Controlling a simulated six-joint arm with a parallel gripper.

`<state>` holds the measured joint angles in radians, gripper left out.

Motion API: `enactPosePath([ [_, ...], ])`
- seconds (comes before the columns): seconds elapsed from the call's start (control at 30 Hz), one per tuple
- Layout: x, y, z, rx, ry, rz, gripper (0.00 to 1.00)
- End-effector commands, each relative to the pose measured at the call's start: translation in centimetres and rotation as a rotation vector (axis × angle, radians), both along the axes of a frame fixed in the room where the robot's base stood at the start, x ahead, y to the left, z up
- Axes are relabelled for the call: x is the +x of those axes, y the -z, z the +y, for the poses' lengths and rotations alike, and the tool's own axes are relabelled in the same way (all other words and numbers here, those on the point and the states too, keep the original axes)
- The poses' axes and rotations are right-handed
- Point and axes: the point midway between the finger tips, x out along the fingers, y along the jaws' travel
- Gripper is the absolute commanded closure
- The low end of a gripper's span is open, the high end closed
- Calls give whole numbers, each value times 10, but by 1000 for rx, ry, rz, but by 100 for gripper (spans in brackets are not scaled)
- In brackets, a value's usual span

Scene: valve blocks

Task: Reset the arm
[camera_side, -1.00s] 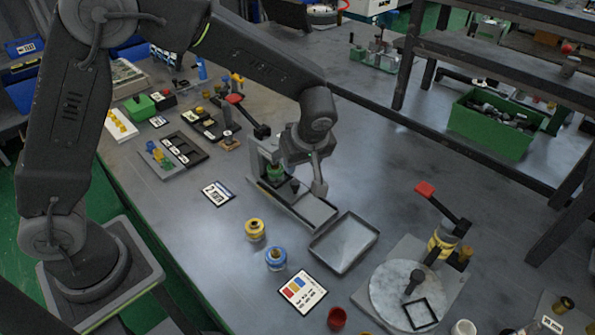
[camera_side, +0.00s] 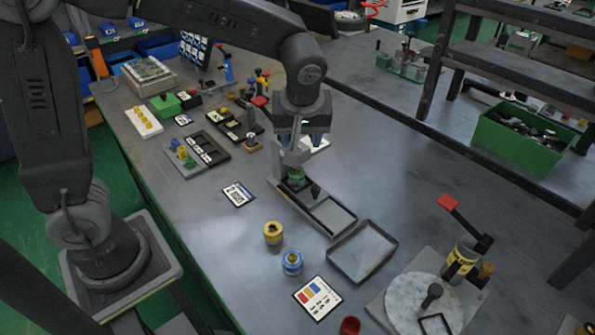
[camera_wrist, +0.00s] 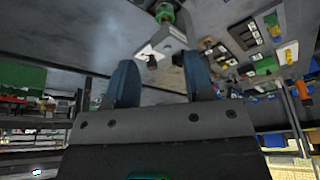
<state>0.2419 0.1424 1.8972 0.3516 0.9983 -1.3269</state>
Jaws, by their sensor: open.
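My gripper (camera_side: 303,138) hangs just above and behind a grey press-like fixture (camera_side: 328,214) on the bench. In the wrist view, its two blue-grey fingers (camera_wrist: 161,84) stand apart with nothing between them. A green round part (camera_side: 295,174) sits in the fixture, under its upright bracket. The green part also shows in the wrist view (camera_wrist: 165,13), beyond the fingertips. In the side view my fingers partly overlap the bracket, and I cannot tell whether they touch it.
An empty grey tray (camera_side: 362,252) lies right of the fixture. A yellow spool (camera_side: 273,233), a blue spool (camera_side: 292,262) and a label card (camera_side: 317,298) lie in front. A red-handled clamp (camera_side: 466,232) stands at right. Bare bench lies behind the tray.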

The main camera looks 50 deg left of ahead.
Motion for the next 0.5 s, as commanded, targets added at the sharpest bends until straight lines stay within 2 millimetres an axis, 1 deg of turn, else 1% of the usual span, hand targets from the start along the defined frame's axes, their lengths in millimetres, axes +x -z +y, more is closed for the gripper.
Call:
enactPosePath([
  [0.03,-16,-15,8,-14,63,-7,52],
  [0.2,-65,-45,25,-35,312,-26,52],
  [0.33,-103,-57,34,-27,503,-60,52],
  [0.4,-122,-60,37,-13,601,-83,52],
  [0.5,-145,-61,39,14,725,-114,52],
])
